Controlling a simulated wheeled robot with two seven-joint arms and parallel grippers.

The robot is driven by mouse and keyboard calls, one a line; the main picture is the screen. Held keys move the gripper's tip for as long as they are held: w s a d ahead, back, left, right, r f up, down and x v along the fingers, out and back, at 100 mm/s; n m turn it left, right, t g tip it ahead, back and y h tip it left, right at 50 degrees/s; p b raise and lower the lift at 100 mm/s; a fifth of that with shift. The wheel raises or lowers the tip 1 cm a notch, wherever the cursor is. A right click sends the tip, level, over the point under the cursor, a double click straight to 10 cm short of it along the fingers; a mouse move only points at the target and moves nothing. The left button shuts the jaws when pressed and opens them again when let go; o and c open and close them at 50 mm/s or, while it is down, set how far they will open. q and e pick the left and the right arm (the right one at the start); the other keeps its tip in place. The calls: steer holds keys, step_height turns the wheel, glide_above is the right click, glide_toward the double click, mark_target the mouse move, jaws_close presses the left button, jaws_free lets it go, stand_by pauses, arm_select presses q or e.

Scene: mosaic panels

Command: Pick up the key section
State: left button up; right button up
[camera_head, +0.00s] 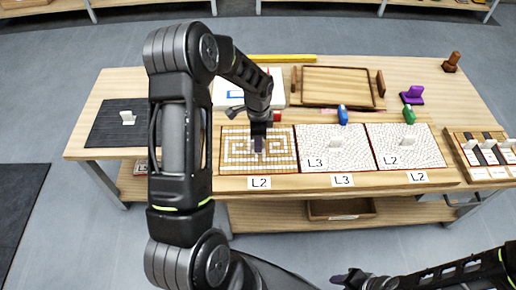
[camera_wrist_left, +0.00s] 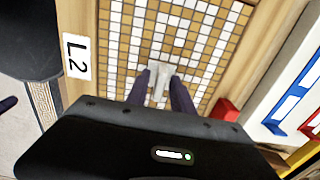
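The key section is a tan and white mosaic panel (camera_head: 236,160) with a squared key pattern, lying flat at the table's front left above an L2 label. A pale upright handle (camera_wrist_left: 160,70) stands on it. My left gripper (camera_head: 259,144) points down over the panel. In the left wrist view its two dark fingers (camera_wrist_left: 160,80) stand on either side of the handle, very close to it. I cannot tell whether they press on it. My right gripper (camera_head: 345,278) is low at the front, clear of the table; its fingers are too small to read.
A wooden tray (camera_head: 336,72) stands behind. A black mat (camera_head: 104,126) lies at left and a sample rack (camera_head: 485,173) at right. Blue (camera_head: 343,115) and green (camera_head: 408,114) objects stand behind the panels.

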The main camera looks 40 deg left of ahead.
arm_select(q)
jaws_close()
stand_by(1.1)
